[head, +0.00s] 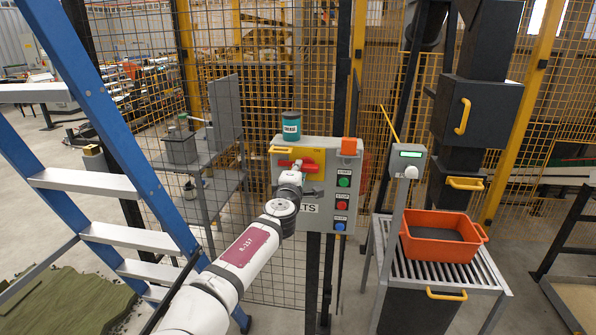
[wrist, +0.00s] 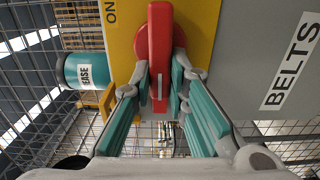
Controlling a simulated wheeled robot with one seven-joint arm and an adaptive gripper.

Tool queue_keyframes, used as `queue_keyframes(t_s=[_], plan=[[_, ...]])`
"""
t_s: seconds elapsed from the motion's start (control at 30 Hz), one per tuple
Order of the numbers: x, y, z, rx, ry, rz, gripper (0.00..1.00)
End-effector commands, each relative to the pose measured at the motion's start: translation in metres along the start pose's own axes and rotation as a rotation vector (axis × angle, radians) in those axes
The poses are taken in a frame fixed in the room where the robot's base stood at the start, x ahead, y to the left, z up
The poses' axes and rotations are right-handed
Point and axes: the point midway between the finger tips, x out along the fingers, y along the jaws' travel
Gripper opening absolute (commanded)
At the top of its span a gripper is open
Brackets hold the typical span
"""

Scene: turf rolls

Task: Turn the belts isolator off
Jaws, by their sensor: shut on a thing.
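The belts isolator is a red handle (wrist: 160,50) on a yellow plate (wrist: 197,25), on a grey control box with a "BELTS" label (head: 306,208). In the head view the red handle (head: 312,168) lies roughly level across the plate, partly hidden by my gripper (head: 291,180). An "ON" mark (wrist: 110,13) shows at the plate's edge in the wrist view; I see no "OFF" mark. My gripper's teal fingers (wrist: 160,90) are shut on the handle, one on each side.
A teal tin (head: 291,126) stands on top of the box. Green, red and blue buttons (head: 342,205) line its right side, under an orange lamp (head: 349,146). A blue ladder (head: 110,150) stands close on the left. An orange crate (head: 442,238) sits on rollers at right.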

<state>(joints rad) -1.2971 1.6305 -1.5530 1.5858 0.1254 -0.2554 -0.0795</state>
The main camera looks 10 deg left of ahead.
Motion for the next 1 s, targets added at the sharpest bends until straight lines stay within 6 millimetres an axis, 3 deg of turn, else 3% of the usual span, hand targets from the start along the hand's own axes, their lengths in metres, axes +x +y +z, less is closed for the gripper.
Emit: queue_keyframes(t_s=[0.33, 0.37, 0.4, 0.47, 0.8, 1.0], plan=[[0.000, -0.001, -0.002, -0.006, 0.004, 0.000, 0.00], [0.000, -0.001, -0.002, -0.006, 0.004, 0.000, 0.17], [0.000, -0.001, -0.002, -0.006, 0.004, -0.001, 0.26], [0.000, -0.001, -0.002, -0.005, 0.004, -0.001, 0.35], [-0.003, 0.000, -0.001, -0.004, 0.001, 0.000, 0.35], [-0.027, 0.000, -0.001, -0.003, 0.001, -0.001, 0.35]])
